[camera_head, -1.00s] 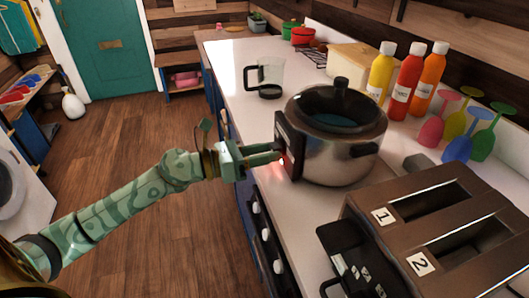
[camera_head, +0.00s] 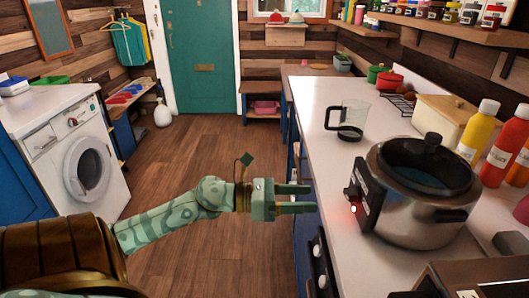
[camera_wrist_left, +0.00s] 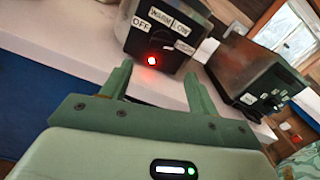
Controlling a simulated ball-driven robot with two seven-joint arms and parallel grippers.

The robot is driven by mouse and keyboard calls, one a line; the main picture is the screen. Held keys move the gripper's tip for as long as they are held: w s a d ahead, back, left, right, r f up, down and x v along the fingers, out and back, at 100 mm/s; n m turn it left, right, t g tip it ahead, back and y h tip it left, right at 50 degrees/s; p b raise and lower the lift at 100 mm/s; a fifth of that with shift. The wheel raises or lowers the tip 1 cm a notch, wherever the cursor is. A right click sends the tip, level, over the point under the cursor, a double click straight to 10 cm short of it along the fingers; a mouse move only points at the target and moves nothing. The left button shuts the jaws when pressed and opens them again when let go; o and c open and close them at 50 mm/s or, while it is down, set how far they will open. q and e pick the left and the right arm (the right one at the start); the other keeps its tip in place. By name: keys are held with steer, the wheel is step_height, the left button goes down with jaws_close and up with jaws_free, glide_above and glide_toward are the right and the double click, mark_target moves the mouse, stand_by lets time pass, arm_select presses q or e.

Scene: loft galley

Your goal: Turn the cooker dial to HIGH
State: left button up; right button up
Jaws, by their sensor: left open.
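The cooker (camera_head: 405,222) is a round metal pot with a black lid on the white counter. Its black control panel (camera_head: 368,200) faces left, with a small dark dial (camera_head: 350,192) and a lit red lamp (camera_head: 353,209). In the left wrist view the panel (camera_wrist_left: 150,42) shows the labels OFF, WARM and LOW and the glowing lamp (camera_wrist_left: 152,60). My left gripper (camera_head: 314,198) is open and empty, left of the panel with a gap between. Its fingers (camera_wrist_left: 156,78) point at the panel. My right gripper is not in view.
A glass jug (camera_head: 353,120) stands behind the cooker. Bottles (camera_head: 480,130) stand to its right, and a toaster (camera_head: 475,280) is in front, also in the left wrist view (camera_wrist_left: 255,70). The counter edge runs below my left gripper. Open floor lies left.

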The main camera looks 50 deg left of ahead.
arm_select(q)
steer(key=v, duration=0.8)
steer(key=shift+p, duration=0.35)
